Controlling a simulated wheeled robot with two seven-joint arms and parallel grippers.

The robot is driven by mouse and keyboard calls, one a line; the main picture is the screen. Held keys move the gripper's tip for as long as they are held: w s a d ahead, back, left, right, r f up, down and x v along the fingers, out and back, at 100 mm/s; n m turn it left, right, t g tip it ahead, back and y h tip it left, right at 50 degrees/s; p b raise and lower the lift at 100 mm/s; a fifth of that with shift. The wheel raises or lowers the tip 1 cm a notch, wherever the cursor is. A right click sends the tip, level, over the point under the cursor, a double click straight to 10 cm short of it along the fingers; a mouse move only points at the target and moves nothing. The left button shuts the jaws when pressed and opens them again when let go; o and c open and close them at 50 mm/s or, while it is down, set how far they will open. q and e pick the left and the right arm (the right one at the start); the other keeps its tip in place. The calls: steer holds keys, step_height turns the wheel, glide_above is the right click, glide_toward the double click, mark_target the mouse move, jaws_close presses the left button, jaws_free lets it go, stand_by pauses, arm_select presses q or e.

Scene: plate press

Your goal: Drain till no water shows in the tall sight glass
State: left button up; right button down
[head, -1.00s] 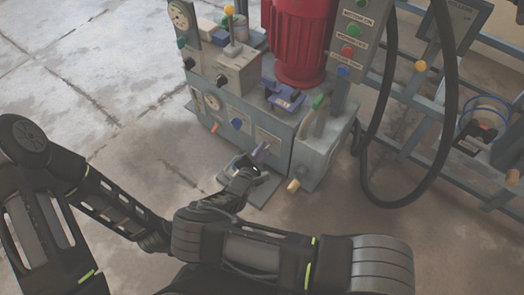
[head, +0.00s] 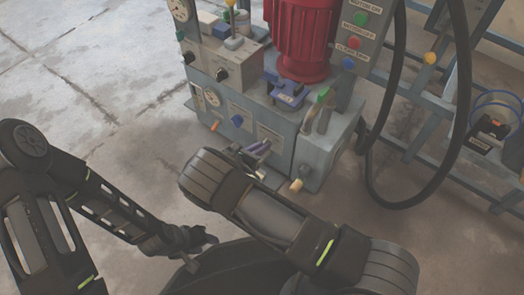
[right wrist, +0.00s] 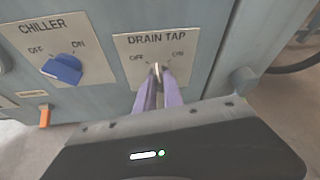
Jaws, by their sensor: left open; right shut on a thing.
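The drain tap (right wrist: 157,70) is a small pale knob on a plate lettered DRAIN TAP, with OFF to its left and ON to its right. Its tip points roughly upward, between the two words. My right gripper (right wrist: 158,84) is shut on it with purple fingers, which cover much of the knob. In the head view my right gripper (head: 257,148) is at the front of the machine, partly behind my forearm. My left gripper (head: 205,238) is open and empty, low and apart from the machine. I cannot make out the tall sight glass or any water level.
A blue chiller knob (right wrist: 62,69) and an orange lever (right wrist: 45,117) are left of the tap. A red motor (head: 299,40) stands on the machine. A black hose (head: 375,185) loops at the right. The floor at left is clear.

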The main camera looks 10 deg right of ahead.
steer(key=n+b, duration=0.1)
steer(key=n+g+h+b, duration=0.1)
steer(key=shift+w+a+f+n+b, duration=0.15)
steer(key=shift+f+n+b, duration=0.15)
steer(key=shift+f+b, duration=0.05)
steer(key=shift+r+n+g+h+b, duration=0.15)
steer(key=shift+n+g+h+b, duration=0.55)
steer(key=shift+n, duration=0.5)
steer(key=c, duration=1.5)
jaws_free()
steer(key=shift+w, duration=0.1)
steer(key=shift+o, duration=0.2)
steer(key=shift+a+p, duration=0.15)
steer(key=shift+p, duration=0.15)
steer(key=p+v, duration=0.1)
steer(key=v, duration=0.6)
steer(key=shift+s+a+p, duration=0.2)
steer(key=shift+a+p, duration=0.1)
steer(key=shift+p, duration=0.1)
